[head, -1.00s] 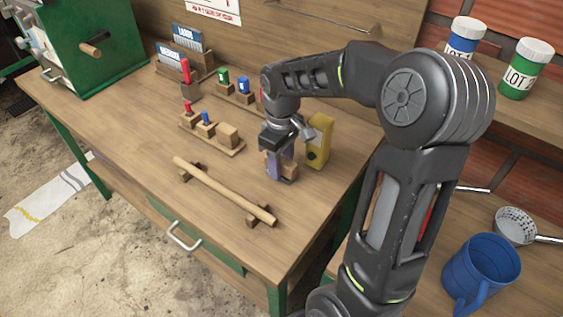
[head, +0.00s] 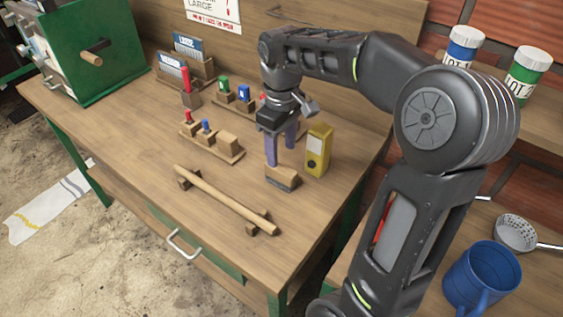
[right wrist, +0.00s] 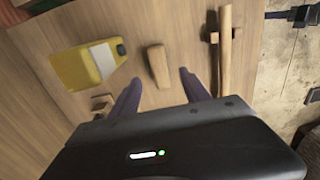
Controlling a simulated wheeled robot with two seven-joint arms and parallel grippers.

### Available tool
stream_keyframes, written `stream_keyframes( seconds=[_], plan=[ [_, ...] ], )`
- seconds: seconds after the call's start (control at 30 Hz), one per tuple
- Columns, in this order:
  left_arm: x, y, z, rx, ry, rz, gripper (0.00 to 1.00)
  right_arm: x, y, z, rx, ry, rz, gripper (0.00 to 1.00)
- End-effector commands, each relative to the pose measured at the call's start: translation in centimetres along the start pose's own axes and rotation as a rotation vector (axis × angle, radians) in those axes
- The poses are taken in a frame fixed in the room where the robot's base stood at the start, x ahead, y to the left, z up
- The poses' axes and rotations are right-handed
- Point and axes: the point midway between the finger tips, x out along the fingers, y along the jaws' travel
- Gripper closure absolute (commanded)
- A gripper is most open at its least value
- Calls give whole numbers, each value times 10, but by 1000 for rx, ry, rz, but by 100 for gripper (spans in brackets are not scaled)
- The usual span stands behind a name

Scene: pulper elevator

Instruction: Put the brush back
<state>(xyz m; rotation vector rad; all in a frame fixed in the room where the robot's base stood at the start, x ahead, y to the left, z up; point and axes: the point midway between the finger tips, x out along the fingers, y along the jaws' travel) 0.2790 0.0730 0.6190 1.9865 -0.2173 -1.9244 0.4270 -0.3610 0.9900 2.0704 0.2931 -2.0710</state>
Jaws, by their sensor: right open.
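The brush (head: 282,178), a wooden block with a dark lower edge, sits upright on the bench between the dowel and the yellow box. It also shows as a tan block in the right wrist view (right wrist: 157,66), just beyond the gap between my fingers. My right gripper (head: 281,155) is open and empty, with its two purple fingers pointing down just above the brush. The same fingers show spread apart in the right wrist view (right wrist: 160,78). My left gripper is not in view.
A yellow box (head: 319,150) stands close behind the brush. A dowel (head: 225,200) rests on supports in front. A small wooden rack (head: 212,142) with red and blue pegs is to the left. A blue mug (head: 482,278) stands at lower right.

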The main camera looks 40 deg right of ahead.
Motion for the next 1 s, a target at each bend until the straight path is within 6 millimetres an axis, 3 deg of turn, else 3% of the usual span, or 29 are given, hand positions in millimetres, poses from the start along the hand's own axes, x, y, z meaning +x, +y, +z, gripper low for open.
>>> stream_keyframes(
  seconds=[0.1, 0.3, 1.0],
  plan=[
    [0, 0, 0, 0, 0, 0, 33, -22, 0, -1, -1, 3, 1, 46],
    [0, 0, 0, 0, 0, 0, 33, -40, 0, 0, -1, 0, 0, 46],
    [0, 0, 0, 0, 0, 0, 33, -40, 0, 0, -1, 0, 0, 46]
  ],
)
